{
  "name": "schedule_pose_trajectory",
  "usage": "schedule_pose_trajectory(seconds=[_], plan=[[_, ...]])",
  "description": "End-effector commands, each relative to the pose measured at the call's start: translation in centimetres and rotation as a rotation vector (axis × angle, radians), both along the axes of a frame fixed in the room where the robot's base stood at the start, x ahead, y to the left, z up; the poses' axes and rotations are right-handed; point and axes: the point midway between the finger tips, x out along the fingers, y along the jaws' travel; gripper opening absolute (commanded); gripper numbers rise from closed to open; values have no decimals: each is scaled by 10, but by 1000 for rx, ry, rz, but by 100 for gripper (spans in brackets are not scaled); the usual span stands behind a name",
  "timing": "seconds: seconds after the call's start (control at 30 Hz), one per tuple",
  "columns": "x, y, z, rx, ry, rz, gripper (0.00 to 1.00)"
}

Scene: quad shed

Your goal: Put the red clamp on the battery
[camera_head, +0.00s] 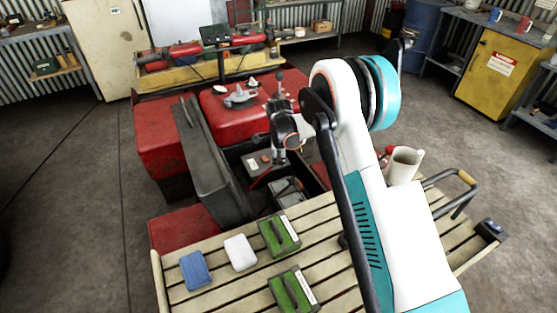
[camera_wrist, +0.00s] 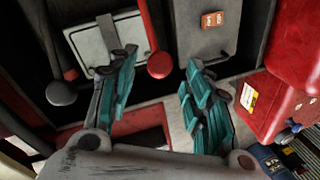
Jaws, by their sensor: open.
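My gripper (camera_wrist: 162,60) is open in the wrist view, with one teal-padded finger on each side and nothing held. A red handle with a round end (camera_wrist: 159,66), apparently the red clamp, shows between the fingertips; I cannot tell whether they touch it. A similar black round-ended handle (camera_wrist: 61,93) lies to the left. A pale grey box top, probably the battery (camera_wrist: 94,42), is behind the left finger, inside the dark bay. In the head view, the grey box (camera_head: 287,192) sits in the quad's open bay, below my wrist. The clamp is not clear there.
A dark grey box with an orange label (camera_wrist: 212,43) stands beside the pale box. Red bodywork (camera_wrist: 300,75) borders the bay at right. A raised black seat (camera_head: 208,160) stands left of it. The slatted rack (camera_head: 215,285) holds green boxes (camera_head: 279,235) and a white jug (camera_head: 404,165).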

Motion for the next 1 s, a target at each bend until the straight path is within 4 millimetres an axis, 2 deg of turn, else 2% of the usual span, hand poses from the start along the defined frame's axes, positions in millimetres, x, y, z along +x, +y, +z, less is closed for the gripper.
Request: schedule_pose_trajectory(seconds=[0.03,0.2,0.57,0.6,0.8,1.0], plan=[[2,0,-9,0,0,0,46],[6,0,-24,0,0,0,46],[7,0,-29,0,0,0,46],[7,0,-29,0,0,0,43],[7,0,-29,0,0,0,0],[8,-1,-30,5,2,-1,0]])
